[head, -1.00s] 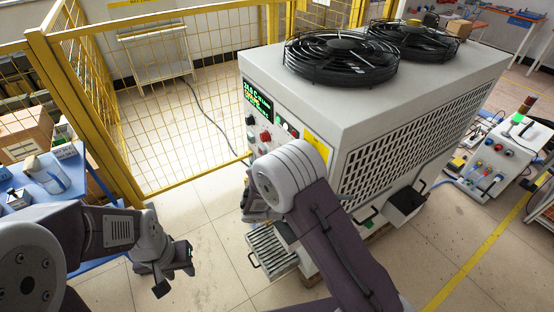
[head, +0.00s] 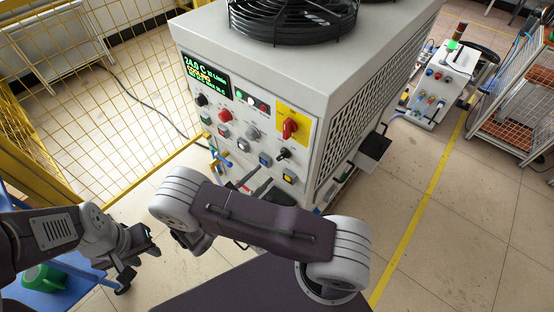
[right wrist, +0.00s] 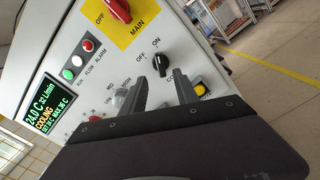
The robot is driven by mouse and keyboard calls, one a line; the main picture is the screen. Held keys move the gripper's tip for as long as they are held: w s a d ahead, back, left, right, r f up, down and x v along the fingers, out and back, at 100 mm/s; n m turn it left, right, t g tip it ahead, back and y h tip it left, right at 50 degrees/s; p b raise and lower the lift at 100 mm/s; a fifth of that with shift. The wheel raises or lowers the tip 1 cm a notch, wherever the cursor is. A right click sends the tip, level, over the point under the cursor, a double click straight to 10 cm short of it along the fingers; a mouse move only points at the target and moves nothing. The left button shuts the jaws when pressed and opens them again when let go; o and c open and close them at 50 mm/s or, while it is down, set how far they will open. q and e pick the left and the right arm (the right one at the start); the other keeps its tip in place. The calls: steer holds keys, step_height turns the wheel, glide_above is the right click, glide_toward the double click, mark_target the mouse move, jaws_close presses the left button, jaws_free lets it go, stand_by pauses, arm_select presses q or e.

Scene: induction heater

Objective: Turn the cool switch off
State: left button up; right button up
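The cool switch looks to be the small black rotary knob (head: 283,154) at the lower right of the heater's front panel. In the right wrist view the knob (right wrist: 162,63) has OFF and ON printed above it; its exact setting is hard to tell. My right gripper (right wrist: 159,78) is open and empty, its two dark fingers spread just below the knob, apart from it as far as I can see. In the head view it (head: 258,186) is partly hidden behind my right arm. My left gripper (head: 137,262) is open and empty, low at the left, away from the panel.
The panel's display (head: 206,78) is lit and shows COOLING. The red main switch (head: 290,128) sits on a yellow plate above the knob. A yellow button (head: 288,178) lies below it. Other knobs and buttons crowd the panel's left. A yellow mesh fence (head: 60,95) stands left.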

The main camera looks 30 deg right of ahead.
mark_target(280, 158)
steer(key=p+x, duration=0.1)
steer(key=x, duration=0.7)
steer(key=shift+s, duration=0.1)
steer(key=shift+w+d, duration=0.25)
steer(key=shift+d, duration=0.05)
jaws_close()
